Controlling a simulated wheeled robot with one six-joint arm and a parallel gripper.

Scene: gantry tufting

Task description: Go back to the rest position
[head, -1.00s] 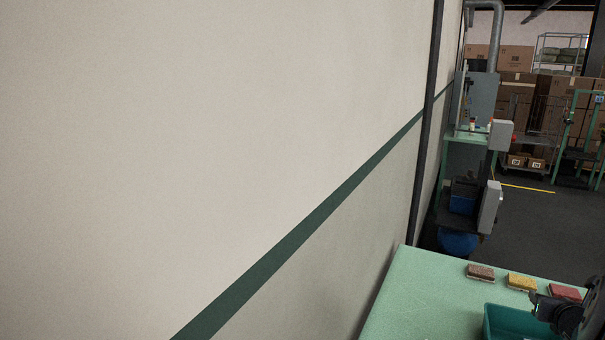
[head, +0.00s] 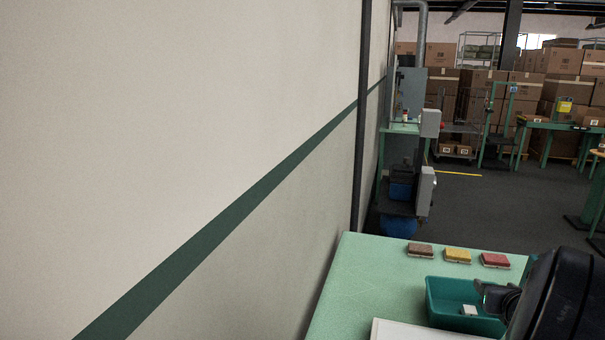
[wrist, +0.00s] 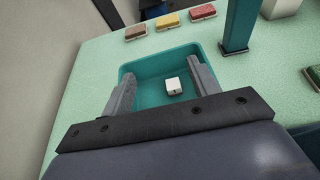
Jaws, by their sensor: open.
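My gripper (wrist: 160,92) is open and empty in the wrist view, its two grey fingers apart above a teal bin. In the head view the gripper is mostly hidden by my dark arm at the lower right. The teal bin (head: 445,312) stands on the green table (head: 375,268). A small white block (wrist: 174,86) lies in the bin and shows between the fingers. It also shows in the head view (head: 468,310).
Brown (head: 420,250), yellow (head: 458,256) and red (head: 494,260) blocks lie in a row behind the bin. A teal post (wrist: 238,25) rises at its right. A white sheet-like surface (head: 410,331) lies at the table's front.

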